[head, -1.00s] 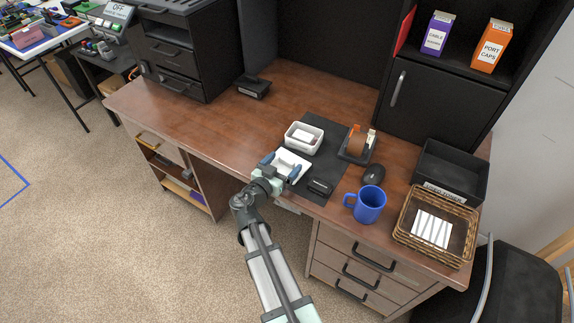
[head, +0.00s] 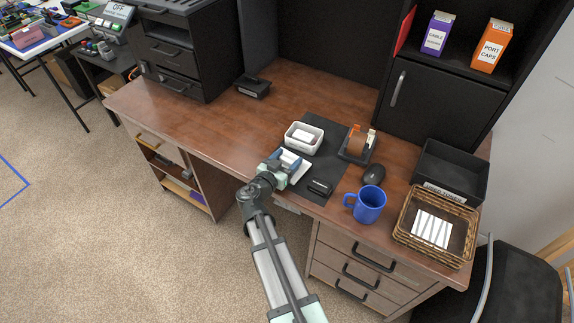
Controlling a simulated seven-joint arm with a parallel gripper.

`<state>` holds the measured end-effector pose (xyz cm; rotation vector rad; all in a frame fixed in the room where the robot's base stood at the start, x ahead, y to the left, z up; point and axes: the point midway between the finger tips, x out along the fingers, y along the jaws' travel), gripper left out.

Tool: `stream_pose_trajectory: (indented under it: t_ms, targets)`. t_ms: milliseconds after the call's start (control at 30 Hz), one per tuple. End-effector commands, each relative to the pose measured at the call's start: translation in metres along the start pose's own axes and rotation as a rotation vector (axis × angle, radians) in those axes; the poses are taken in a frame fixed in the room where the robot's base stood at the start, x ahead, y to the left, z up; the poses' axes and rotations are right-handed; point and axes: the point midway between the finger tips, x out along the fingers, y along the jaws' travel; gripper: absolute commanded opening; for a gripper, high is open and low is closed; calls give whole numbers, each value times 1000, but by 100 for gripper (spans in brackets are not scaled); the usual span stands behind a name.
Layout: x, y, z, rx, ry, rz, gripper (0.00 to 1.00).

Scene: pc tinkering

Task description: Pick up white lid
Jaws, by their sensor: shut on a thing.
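The white lid (head: 303,172) lies at the left front part of the dark desk mat, partly hidden behind my gripper (head: 289,160). My gripper is over the lid, with its blue fingers closed in on the lid's middle. The lid looks to be still at mat level, though I cannot tell whether it touches the mat. A white open box (head: 304,137) with a pale item inside stands just behind the lid.
A black mouse (head: 374,174), blue mug (head: 369,204), wicker basket (head: 405,228) and black tray (head: 425,180) stand to the right.

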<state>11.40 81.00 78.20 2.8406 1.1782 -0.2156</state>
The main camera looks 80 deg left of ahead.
Motion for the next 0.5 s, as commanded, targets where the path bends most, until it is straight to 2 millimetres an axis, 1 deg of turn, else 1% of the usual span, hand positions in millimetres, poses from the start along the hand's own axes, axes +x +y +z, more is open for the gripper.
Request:
stream_pose_trajectory:
  t_ms: [33,200,500]
  targets:
    - [0,0,0,0,0,0,38]
    - [0,0,0,0,0,0,23]
    - [-1,0,-3,1,0,0,23]
